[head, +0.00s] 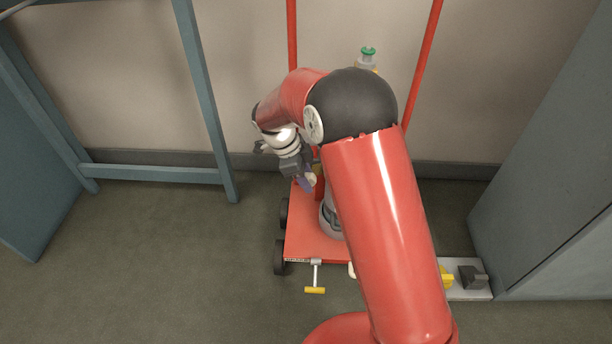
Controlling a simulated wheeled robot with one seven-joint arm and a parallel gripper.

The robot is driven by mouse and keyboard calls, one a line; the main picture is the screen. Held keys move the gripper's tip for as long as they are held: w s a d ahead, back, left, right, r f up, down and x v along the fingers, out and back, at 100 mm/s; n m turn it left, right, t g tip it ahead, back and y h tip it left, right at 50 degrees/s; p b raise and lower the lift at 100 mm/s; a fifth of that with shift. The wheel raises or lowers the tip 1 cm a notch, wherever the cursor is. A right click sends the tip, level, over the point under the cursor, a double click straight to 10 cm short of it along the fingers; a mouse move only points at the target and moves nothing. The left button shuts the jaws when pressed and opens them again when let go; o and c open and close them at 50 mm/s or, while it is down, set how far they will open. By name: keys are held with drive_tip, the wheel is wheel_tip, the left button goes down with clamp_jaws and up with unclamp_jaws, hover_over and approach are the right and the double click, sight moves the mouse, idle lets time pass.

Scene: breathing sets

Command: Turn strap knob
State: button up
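A red cart (312,240) stands on the floor in the middle, mostly behind my arm. A grey cylinder base (328,218) shows on its deck, and a grey valve with a green top (368,53) shows above my arm's dark joint. My gripper (309,181) is over the left part of the cart, pointing down and to the right. A small bluish piece and a pale piece show at its tip; I cannot tell whether they are fingers or something held. A small yellow patch (318,168) lies just beside the gripper. I cannot make out the strap knob for certain; my arm covers much of the cart.
A yellow-ended T-handle (315,290) sticks out from the cart's front. A pale plate (468,292) with yellow and dark blocks lies to the right. A blue-grey frame (208,100) stands left, a grey cabinet (550,170) right. Floor at left is clear.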

sight(309, 175)
clamp_jaws()
drive_tip(key=y+b, duration=0.2)
drive_tip(key=shift+d+f+y, duration=0.1)
drive_tip(key=shift+d+y, duration=0.2)
drive_tip(key=shift+y+b, duration=0.5)
drive_tip(key=shift+y, duration=0.7)
unclamp_jaws()
drive_tip(key=shift+r, duration=0.2)
drive_tip(key=shift+d+r+p, duration=0.1)
drive_tip(key=shift+r+p, duration=0.25)
drive_tip(key=shift+r, duration=3.5)
